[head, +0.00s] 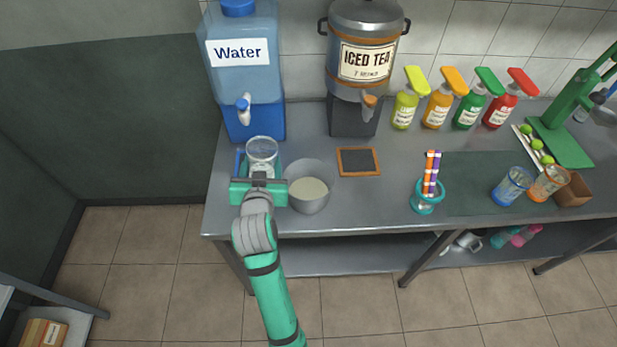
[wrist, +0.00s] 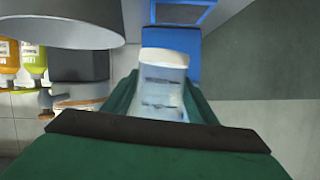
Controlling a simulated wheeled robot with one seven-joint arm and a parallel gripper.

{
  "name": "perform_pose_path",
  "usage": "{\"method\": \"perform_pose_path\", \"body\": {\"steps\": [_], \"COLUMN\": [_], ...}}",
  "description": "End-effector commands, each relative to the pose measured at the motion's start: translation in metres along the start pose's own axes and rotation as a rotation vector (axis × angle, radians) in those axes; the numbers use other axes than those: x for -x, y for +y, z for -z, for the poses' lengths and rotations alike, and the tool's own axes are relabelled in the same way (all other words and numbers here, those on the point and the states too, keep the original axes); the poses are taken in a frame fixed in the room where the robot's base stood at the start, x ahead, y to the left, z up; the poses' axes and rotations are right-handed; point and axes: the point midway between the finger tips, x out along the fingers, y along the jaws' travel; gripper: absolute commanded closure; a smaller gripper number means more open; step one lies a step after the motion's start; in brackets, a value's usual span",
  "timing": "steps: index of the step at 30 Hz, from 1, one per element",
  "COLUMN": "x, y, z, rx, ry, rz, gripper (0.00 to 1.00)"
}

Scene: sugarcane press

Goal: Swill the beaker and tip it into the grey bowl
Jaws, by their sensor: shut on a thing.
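A clear beaker (head: 262,152) is held in my gripper (head: 260,172) at the left end of the counter, just in front of the water dispenser. In the wrist view the beaker (wrist: 162,88) stands between the green fingers of my gripper (wrist: 160,105), and it looks roughly in line with them. Its contents are hard to make out. The grey bowl (head: 318,172) is on the counter just right of my gripper and holds a pale, cloudy liquid. Part of the bowl's rim is close to my gripper. The bowl's dark grey side (wrist: 65,22) fills the wrist view's upper left.
The water dispenser (head: 240,75) and iced tea urn (head: 365,55) stand behind. A small framed slate (head: 358,161) lies right of the bowl. A teal cup with straws (head: 427,195), patterned glasses (head: 511,186), several syrup bottles (head: 438,108) and a green press (head: 560,140) are farther right.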

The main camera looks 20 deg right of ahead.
Motion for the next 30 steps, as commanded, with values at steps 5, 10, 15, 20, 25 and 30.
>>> {"method": "perform_pose_path", "body": {"steps": [5,10,15,20,25,30], "x": [-0.002,-0.002,0.0,0.004,0.008,0.009], "y": [0.002,0.002,0.001,-0.001,-0.002,-0.002], "z": [-0.004,-0.003,0.003,0.014,0.024,0.024], "rx": [0.136,0.132,0.129,0.128,0.129,0.129], "ry": [0.0,0.0,0.003,0.003,0.001,0.0], "rz": [-0.05,-0.049,-0.047,-0.047,-0.047,-0.047], "gripper": [0.78,0.78,0.78,0.78,0.78,0.78]}}
